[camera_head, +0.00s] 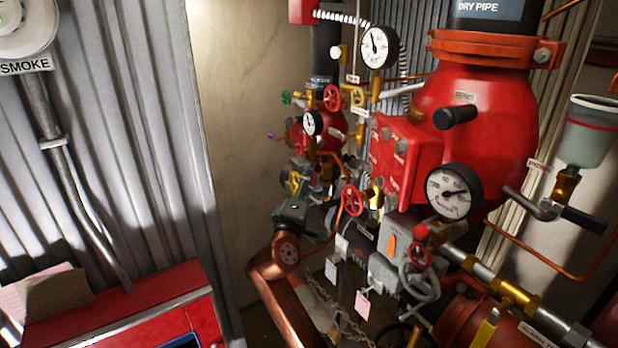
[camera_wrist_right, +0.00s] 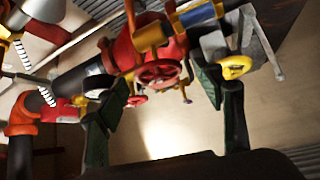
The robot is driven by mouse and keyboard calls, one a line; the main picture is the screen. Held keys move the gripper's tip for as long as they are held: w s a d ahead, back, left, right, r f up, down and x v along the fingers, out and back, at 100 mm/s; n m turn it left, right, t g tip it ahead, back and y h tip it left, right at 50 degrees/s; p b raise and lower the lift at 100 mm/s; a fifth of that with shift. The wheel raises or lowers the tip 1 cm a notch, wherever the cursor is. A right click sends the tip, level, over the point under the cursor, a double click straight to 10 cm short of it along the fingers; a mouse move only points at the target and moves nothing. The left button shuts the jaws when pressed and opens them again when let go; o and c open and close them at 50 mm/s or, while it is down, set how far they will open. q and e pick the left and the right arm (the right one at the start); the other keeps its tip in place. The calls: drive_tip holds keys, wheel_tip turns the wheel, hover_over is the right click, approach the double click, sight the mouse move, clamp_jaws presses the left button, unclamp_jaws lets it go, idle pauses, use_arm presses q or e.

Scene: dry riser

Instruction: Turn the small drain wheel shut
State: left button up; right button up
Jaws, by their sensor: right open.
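Several small handwheels show in the head view: an upper red wheel (camera_head: 331,97), a middle red wheel (camera_head: 353,200), a lower red wheel (camera_head: 420,257) and a yellow wheel (camera_head: 294,182). I cannot tell for sure which is the drain wheel. My right gripper (camera_head: 296,207) is in front of the valve cluster, just below the yellow wheel; its fingers are hard to make out there. In the right wrist view the gripper (camera_wrist_right: 160,88) is open and empty. A red wheel (camera_wrist_right: 158,72) shows between its fingers, and the yellow wheel (camera_wrist_right: 236,67) lies beside the right finger. My left gripper is out of view.
A big red dry pipe valve (camera_head: 470,110) with pressure gauges (camera_head: 453,192) fills the right side. Thin copper tubes, a chain and a hanging tag (camera_head: 362,304) crowd the area below. A red cabinet (camera_head: 130,310) stands at lower left. The bare wall (camera_head: 235,120) left of the cluster is clear.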

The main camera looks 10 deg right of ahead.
drive_tip(key=v, duration=0.9)
drive_tip(key=shift+s, duration=0.2)
